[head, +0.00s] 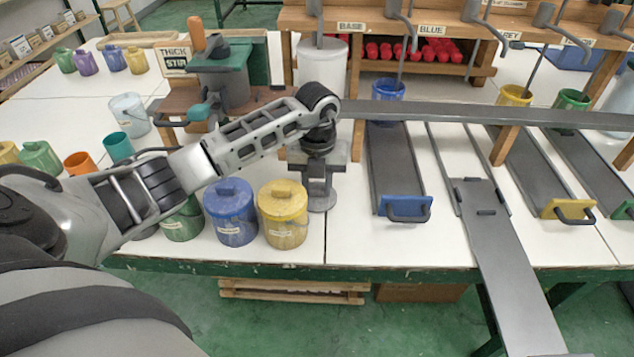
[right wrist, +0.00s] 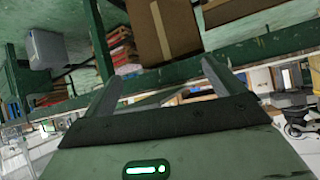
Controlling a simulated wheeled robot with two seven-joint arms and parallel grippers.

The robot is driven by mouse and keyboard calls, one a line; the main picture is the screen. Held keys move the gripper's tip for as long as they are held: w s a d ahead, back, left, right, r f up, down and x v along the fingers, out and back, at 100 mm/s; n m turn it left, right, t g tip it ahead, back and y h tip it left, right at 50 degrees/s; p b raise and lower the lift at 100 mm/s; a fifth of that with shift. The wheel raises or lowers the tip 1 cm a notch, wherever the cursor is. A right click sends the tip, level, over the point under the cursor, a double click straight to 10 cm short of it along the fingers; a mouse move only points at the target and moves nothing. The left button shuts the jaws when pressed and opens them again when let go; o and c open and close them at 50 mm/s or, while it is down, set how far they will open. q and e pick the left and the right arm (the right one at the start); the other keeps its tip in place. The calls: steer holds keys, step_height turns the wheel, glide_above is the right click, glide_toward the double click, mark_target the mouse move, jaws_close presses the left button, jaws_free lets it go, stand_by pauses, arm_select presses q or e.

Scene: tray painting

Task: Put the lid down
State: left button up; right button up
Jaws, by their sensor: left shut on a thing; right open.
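My left gripper (head: 320,178) points down above the front part of the white table. It is shut on a small grey piece (head: 322,200), whose flat round lower part looks like a lid; its exact shape is partly hidden by the gripper. I cannot tell whether this piece touches the table. A yellow lidded pot (head: 283,222) stands just left of it, and a blue lidded pot (head: 231,220) stands farther left. My right gripper (right wrist: 161,72) is open and empty in the right wrist view; I cannot make it out in the head view.
A green pot (head: 182,225) stands partly behind my left arm. A white bucket (head: 322,66) stands behind the left gripper. A blue-handled tray (head: 403,207) lies to the right. White table shows bare between the gripper and that tray. The green table edge (head: 400,273) runs in front.

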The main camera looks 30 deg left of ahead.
mark_target(317, 189)
arm_select(q)
steer(key=shift+f, duration=0.1)
steer(key=o, duration=1)
steer(key=shift+c, duration=0.2)
step_height(317, 189, up, 12)
